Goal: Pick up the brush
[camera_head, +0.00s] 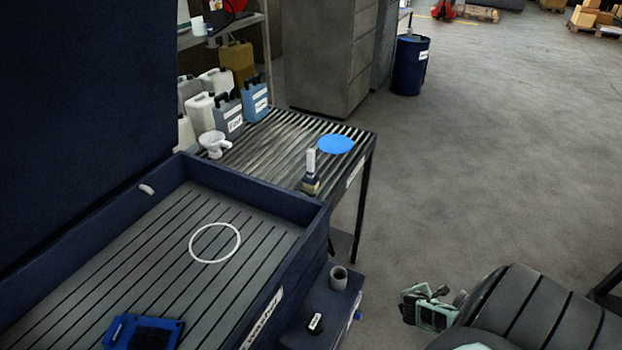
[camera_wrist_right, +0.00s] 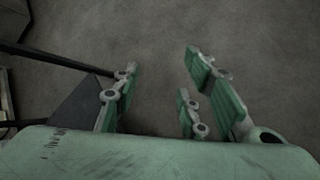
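The brush (camera_head: 311,172) stands upright on the slatted table, near its front right corner, with a pale handle on top and a darker block with a tan band below. My right gripper (camera_head: 428,307) is low at the right in the head view, over the floor and well apart from the brush. In the right wrist view my right gripper (camera_wrist_right: 160,95) has its fingers spread with nothing between them, only floor beyond. The brush is not in the wrist view. My left gripper is not in either view.
The slatted table (camera_head: 262,150) carries a blue disc (camera_head: 336,144), a white funnel cup (camera_head: 214,143) and several jugs. The dark blue wash tray (camera_head: 318,232) in front holds a white ring (camera_head: 215,242) and a blue object (camera_head: 143,332). Open floor lies right.

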